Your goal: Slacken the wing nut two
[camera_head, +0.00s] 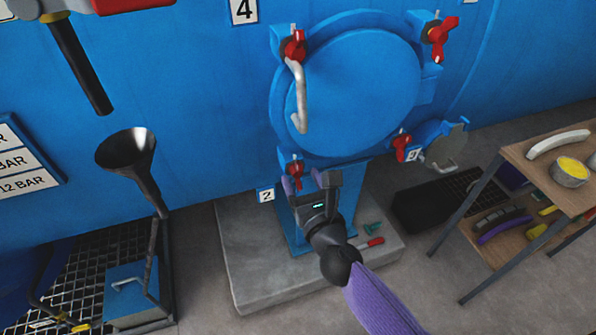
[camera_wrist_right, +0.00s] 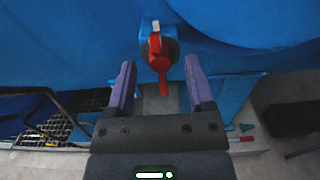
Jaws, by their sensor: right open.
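The red wing nut two (camera_head: 296,171) sits on the lower left rim of the round blue door (camera_head: 355,95), beside the label "2" (camera_head: 266,195). My right gripper (camera_head: 309,181) is open just in front of it, with its purple-padded fingers apart. In the right wrist view the wing nut (camera_wrist_right: 160,62) is centred between the fingertips, one wing pointing down between the fingers. The fingers show clear gaps on both sides and do not visibly touch it. My left gripper is not in view.
Other red wing nuts sit at the upper left (camera_head: 294,47), upper right (camera_head: 440,35) and lower right (camera_head: 402,147) of the door. A curved door handle (camera_head: 301,95) hangs above. A black funnel (camera_head: 127,150) stands left, a wooden shelf cart (camera_head: 540,165) right. A red-handled tool (camera_head: 370,243) lies on the plinth.

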